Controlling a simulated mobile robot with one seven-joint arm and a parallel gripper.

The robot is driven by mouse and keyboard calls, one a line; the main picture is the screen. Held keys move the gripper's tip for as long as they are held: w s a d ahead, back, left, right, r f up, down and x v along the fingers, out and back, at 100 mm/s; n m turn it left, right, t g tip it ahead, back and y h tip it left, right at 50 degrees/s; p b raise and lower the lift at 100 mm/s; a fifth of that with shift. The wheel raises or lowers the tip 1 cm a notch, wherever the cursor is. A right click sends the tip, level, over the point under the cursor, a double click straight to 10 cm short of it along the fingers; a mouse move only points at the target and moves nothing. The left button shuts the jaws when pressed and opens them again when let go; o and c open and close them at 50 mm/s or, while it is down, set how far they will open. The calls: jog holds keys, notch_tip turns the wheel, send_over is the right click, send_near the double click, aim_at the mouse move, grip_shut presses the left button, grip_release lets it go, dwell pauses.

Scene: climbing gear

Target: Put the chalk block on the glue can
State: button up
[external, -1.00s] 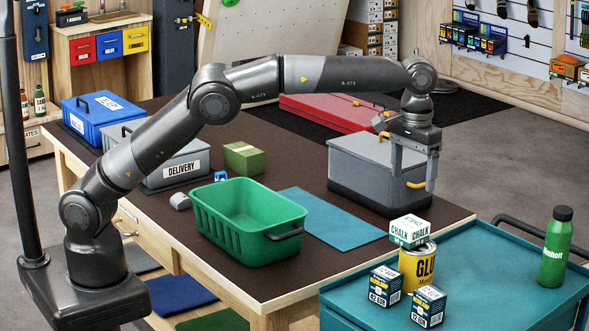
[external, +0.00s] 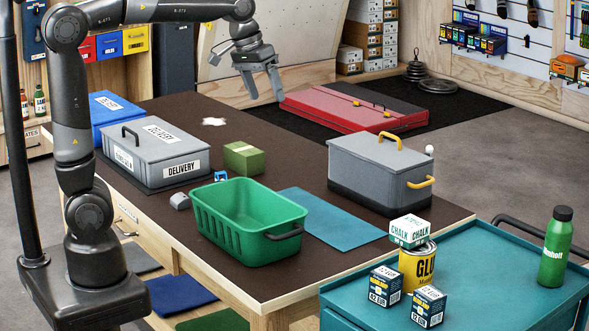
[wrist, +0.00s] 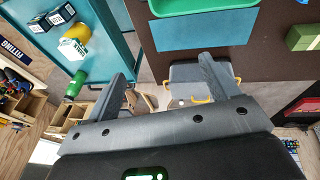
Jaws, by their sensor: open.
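The chalk block (external: 410,231), a small white and green box, rests on top of the glue can (external: 417,270), a yellow tin with dark lettering. The can stands upright on the teal cart at the front right. In the wrist view the chalk block (wrist: 72,50) and the yellow can (wrist: 78,33) show at the upper left. My gripper (external: 267,97) is open and empty, raised above the far side of the table and well away from both. Its two fingers (wrist: 161,68) show apart in the wrist view.
Two small dark boxes (external: 385,286) (external: 429,306) stand beside the can on the teal cart (external: 480,275), with a green bottle (external: 555,247) farther right. The dark table holds a green bin (external: 240,235), a grey toolbox (external: 365,165), a delivery box (external: 155,155) and a blue mat (external: 335,222).

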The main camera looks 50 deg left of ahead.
jog(key=s+a+f+t+y, duration=0.1)
jog(key=s+a+f, duration=0.4)
jog(key=s, duration=0.4)
jog(key=s+a+f+t, duration=0.1)
jog(key=s+a+f, duration=0.3)
jog(key=s, duration=0.5)
jog(key=shift+s+a+f+m+t+y, duration=0.35)
jog(key=shift+a+f+m+t+y, duration=0.05)
jog(key=shift+a, duration=0.35)
